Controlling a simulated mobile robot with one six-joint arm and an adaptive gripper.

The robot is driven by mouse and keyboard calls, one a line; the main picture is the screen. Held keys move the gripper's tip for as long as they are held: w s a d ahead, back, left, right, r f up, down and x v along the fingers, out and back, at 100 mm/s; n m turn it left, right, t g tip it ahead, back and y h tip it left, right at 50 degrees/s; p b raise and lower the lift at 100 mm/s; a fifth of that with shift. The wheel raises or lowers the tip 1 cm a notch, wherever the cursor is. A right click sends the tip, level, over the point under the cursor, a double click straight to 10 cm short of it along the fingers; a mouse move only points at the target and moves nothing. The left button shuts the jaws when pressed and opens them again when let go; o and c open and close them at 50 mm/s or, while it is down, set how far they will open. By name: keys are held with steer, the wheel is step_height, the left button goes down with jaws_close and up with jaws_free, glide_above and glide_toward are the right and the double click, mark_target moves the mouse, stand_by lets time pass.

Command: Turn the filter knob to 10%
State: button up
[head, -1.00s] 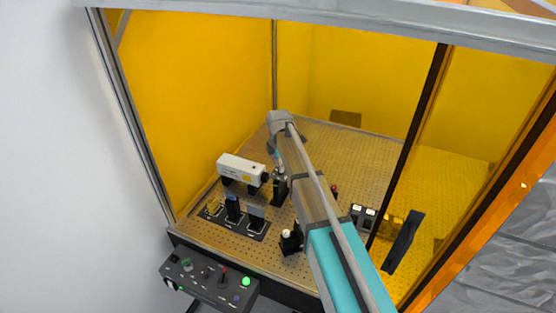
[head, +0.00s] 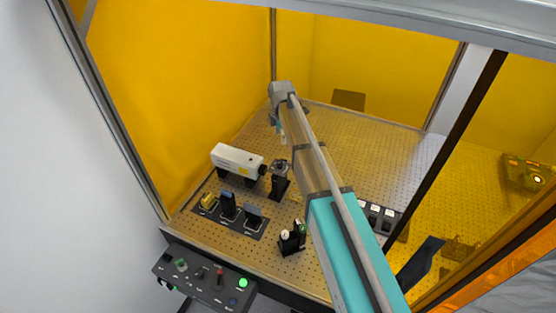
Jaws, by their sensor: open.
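A black post mount (head: 279,182) with a dark top stands on the perforated optical table, just right of the white laser housing's (head: 236,158) front end. It may carry the filter knob, but no knob or percent marking can be read at this size. My gripper (head: 278,127) is open and small in the picture, at the far end of my arm. It appears above and beyond the mount, apart from it, with nothing seen between its fingers. My arm hides part of the table to the right.
Small mounts stand on a black plate (head: 244,227) at front left. A black mount with a white knob (head: 285,235) is near the arm. A control box (head: 203,280) sits at the front edge. Yellow panels and a frame post (head: 452,157) bound the table. The back centre looks clear.

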mark_target(280, 161)
steer(key=shift+s+a+f, duration=0.1)
steer(key=shift+f, duration=0.1)
step_height(280, 161, down, 13)
steer(key=b, duration=1.3)
steer(key=shift+f+b, duration=0.15)
steer(key=shift+b, duration=0.25)
jaws_close()
stand_by(0.5)
